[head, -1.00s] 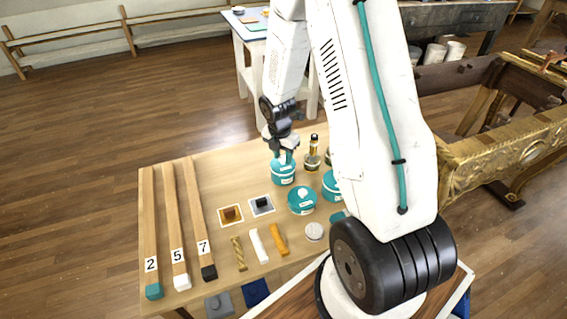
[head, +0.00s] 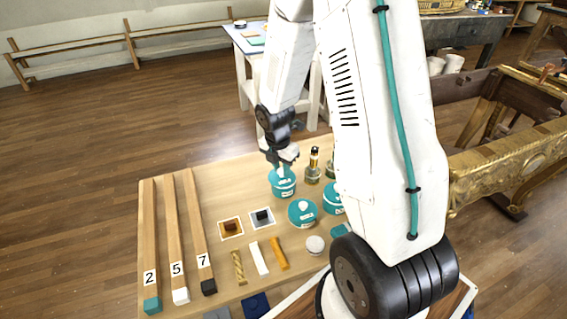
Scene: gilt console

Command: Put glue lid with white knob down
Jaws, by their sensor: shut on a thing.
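My gripper (head: 283,161) points down over the teal glue pot (head: 283,189) near the back of the wooden table. It is shut on the white knob of the teal glue lid (head: 280,173). The lid is at the top of this pot, but I cannot tell whether it rests on the rim or is just above it. The fingers hide most of the knob. A third teal pot (head: 332,198) is partly hidden by my arm.
Small bottles (head: 313,168) stand just right of my gripper. Two square samples (head: 231,228), several short sticks (head: 259,258) and a round light tin (head: 316,245) lie in front. Long numbered bars (head: 176,235) lie at left. The table (head: 225,185) is bare left of the pot.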

